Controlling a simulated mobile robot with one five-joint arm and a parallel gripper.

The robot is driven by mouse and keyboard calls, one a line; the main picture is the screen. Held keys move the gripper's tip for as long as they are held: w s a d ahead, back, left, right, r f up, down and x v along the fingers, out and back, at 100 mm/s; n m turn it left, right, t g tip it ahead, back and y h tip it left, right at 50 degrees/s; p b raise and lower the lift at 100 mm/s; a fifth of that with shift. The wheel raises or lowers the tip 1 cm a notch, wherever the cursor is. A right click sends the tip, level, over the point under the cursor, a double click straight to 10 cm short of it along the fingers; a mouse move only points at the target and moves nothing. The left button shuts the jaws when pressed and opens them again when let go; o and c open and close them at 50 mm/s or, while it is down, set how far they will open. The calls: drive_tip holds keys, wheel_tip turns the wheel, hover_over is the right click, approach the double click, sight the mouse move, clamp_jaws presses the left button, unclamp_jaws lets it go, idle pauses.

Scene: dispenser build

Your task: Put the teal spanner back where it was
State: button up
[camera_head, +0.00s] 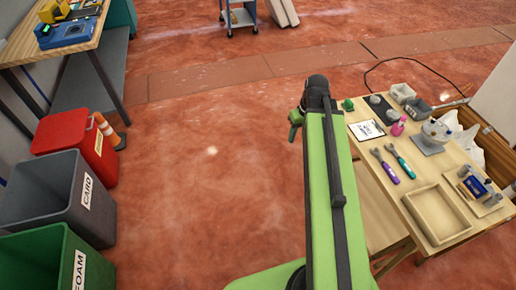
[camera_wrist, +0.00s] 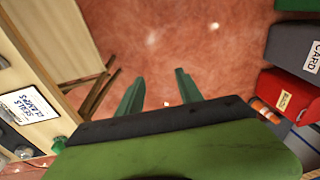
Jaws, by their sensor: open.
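The teal spanner (camera_head: 403,165) lies on the wooden workbench (camera_head: 440,163) at the right of the head view. A purple-handled spanner (camera_head: 386,168) lies just left of it, roughly parallel and apart. My gripper (camera_head: 296,124) is in the air to the left of the bench, over the red floor. In the wrist view my gripper (camera_wrist: 158,90) shows two green fingers spread wide with only floor between them. It is open and empty. The teal spanner is not seen in the wrist view.
An empty wooden tray (camera_head: 437,240) lies on the bench's front part. A labelled card (camera_head: 366,130), a pink bottle (camera_head: 398,128) and grey bins (camera_head: 403,92) stand farther back. Red (camera_head: 72,137), grey (camera_head: 52,220) and green bins (camera_head: 50,280) line the left. The floor between is clear.

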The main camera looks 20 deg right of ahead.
drive_tip(key=a+h, duration=0.1)
drive_tip(key=a, duration=1.8)
drive_tip(key=shift+s+g, duration=0.35)
drive_tip(key=shift+g, duration=0.05)
drive_tip(key=shift+d, duration=0.1)
drive_tip(key=shift+c, duration=0.7)
